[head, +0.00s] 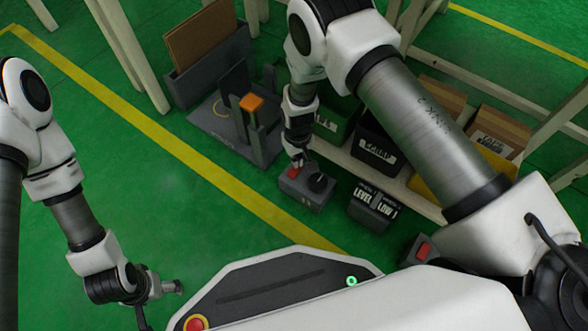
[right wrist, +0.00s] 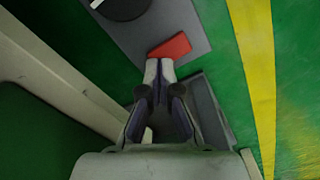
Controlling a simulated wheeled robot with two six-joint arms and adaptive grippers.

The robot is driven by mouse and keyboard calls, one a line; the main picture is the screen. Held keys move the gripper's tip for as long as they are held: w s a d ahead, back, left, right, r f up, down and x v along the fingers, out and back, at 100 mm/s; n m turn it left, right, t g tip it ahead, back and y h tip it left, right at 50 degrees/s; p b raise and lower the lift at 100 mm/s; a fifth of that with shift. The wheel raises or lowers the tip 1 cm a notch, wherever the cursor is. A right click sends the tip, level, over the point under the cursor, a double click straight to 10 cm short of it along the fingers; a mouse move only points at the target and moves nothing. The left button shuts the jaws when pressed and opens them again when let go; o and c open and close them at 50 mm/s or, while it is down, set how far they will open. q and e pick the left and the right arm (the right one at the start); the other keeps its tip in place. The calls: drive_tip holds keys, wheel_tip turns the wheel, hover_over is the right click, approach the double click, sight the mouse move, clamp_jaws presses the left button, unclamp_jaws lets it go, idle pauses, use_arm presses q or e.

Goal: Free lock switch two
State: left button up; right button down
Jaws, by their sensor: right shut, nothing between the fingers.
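A grey switch box (head: 307,194) stands near the middle of the head view, with a red rocker (head: 293,172) and a round black knob (head: 318,182) on top. Small marks on its front are too small to read surely. My right gripper (head: 298,160) points down at the red rocker, shut and empty. In the right wrist view, the shut fingertips (right wrist: 158,68) are at the near edge of the red rocker (right wrist: 170,48); I cannot tell whether they touch. The black knob (right wrist: 122,4) is partly cut off there. My left gripper (head: 170,288) is low at the left, away from the box, its jaw opening unclear.
Another grey piece with a red patch (head: 423,251) is farther right. A fixture with an orange block (head: 251,103) and a SCRAP bin (head: 378,145) are behind. Green floor is free at left.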

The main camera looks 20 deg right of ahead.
drive_tip(key=shift+f+b, duration=0.6)
drive_tip(key=shift+f, duration=0.4)
idle(0.4)
wheel_tip(320, 180, up, 4)
drive_tip(key=p, duration=0.3)
drive_tip(key=shift+f+p, duration=0.2)
drive_tip(key=shift+p, duration=0.1)
wheel_tip(320, 180, up, 4)
drive_tip(key=p, duration=0.3)
drive_tip(key=shift+f+p, duration=0.2)
drive_tip(key=shift+p, duration=0.15)
drive_tip(key=shift+f, duration=0.1)
